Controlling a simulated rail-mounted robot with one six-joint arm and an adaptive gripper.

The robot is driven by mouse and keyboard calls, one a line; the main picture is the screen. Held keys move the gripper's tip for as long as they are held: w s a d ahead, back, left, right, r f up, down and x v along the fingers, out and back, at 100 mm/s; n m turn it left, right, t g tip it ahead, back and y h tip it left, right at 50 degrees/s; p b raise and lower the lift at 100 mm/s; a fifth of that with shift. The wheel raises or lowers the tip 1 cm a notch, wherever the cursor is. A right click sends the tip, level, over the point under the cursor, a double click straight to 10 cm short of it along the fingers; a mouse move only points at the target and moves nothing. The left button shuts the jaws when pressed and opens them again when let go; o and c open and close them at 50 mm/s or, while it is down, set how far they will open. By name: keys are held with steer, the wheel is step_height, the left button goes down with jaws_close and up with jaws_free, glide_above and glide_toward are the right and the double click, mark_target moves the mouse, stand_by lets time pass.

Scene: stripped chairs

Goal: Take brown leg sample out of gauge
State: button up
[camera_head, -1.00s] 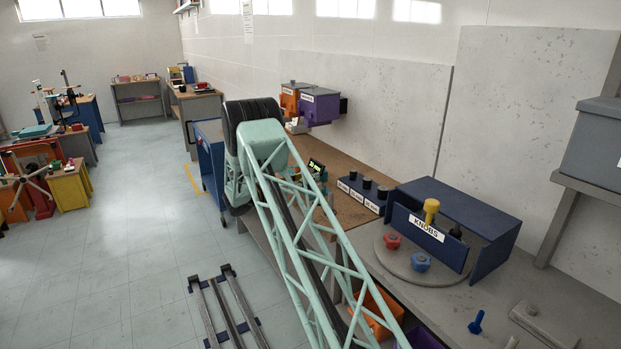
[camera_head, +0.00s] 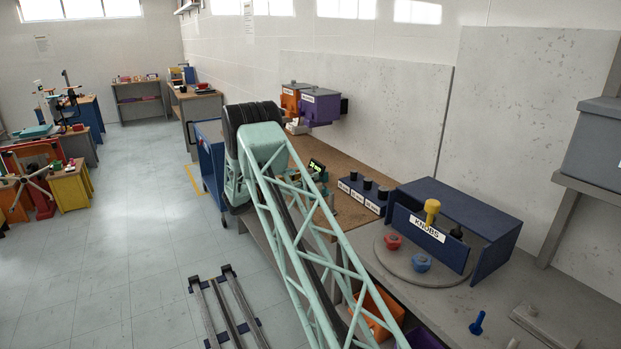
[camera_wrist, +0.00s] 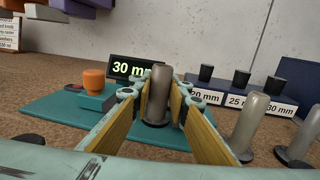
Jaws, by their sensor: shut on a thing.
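The gauge is a teal plate (camera_wrist: 60,118) with a black display reading 30 mm (camera_wrist: 133,68), standing on a brown worktop. An orange knob-like piece (camera_wrist: 93,80) stands on a teal block at its left. A grey-brown rounded leg sample (camera_wrist: 158,98) stands upright at the gauge, in front of the display. My gripper (camera_wrist: 160,103) has its wood-coloured pads on either side of this sample and is shut on it. The sample's base is at plate level; I cannot tell whether it touches. In the head view the display (camera_head: 317,166) shows, while my arm largely hides the gripper.
Two similar grey leg samples (camera_wrist: 249,127) (camera_wrist: 302,143) stand close at the right. Behind them is a blue rack (camera_wrist: 235,100) with black pegs and size labels. A KNOBS stand (camera_head: 455,225) sits further right. Orange and purple bins (camera_head: 320,106) hang at the wall.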

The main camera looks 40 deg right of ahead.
steer(key=shift+w+d, duration=0.1)
steer(key=shift+w, duration=0.45)
stand_by(0.4)
steer(key=o, duration=1.1)
steer(key=a, duration=1.2)
steer(key=shift+w, duration=0.2)
